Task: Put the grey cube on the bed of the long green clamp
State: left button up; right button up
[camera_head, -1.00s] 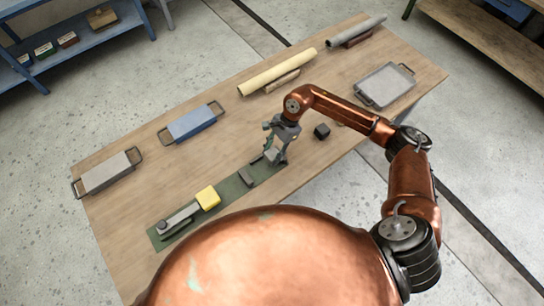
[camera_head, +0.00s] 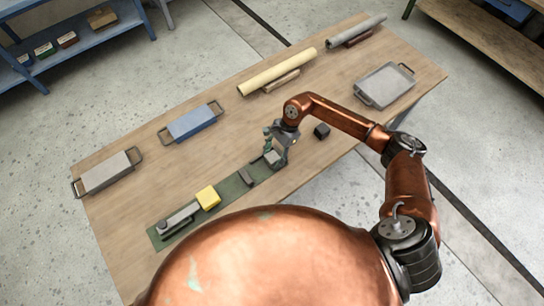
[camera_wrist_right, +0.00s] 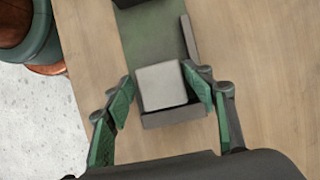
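The long green clamp (camera_head: 229,189) lies along the near edge of the table; its green bed also shows in the right wrist view (camera_wrist_right: 155,40). The light grey cube (camera_wrist_right: 162,85) is between the fingers of my right gripper (camera_wrist_right: 160,85), with both pads against its sides. In the head view the cube (camera_head: 272,157) is at the right end of the clamp. A dark grey end jaw (camera_wrist_right: 175,116) shows just below the cube in the wrist view. I cannot tell whether the cube touches the bed. My left gripper is not in view.
A yellow block (camera_head: 208,198) and a dark piece (camera_head: 246,177) stand on the clamp. A dark cube (camera_head: 322,131) sits on the table to the right. Grey (camera_head: 107,172) and blue (camera_head: 191,123) handled boxes, rolls (camera_head: 277,72) and a grey tray (camera_head: 385,84) lie farther back.

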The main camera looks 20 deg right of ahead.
jog(key=v, duration=1.2)
jog(key=shift+r, duration=0.2)
